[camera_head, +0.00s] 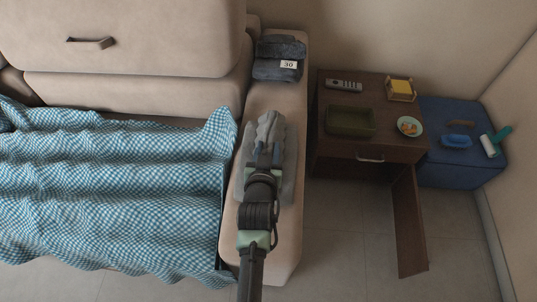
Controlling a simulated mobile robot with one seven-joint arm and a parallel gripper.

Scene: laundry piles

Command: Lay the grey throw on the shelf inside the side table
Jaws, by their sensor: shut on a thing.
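The grey throw (271,128) lies in a folded bundle on the sofa's right armrest. My gripper (265,158) comes in from below and is shut on the throw's near part. My wrist hides part of the cloth. The throw appears to rest on the armrest; I cannot tell whether any of it is lifted. The dark brown side table (335,153) stands right of the armrest. Its door (408,225) is swung open toward the front. The shelf inside is hidden under the top from this high angle.
Folded dark jeans (279,58) tagged 30 lie at the armrest's back. The table top holds a remote (344,85), green tray (350,121), yellow notes (401,87) and a plate (409,126). A blue box (462,174) stands right. Floor before the table is clear except the door.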

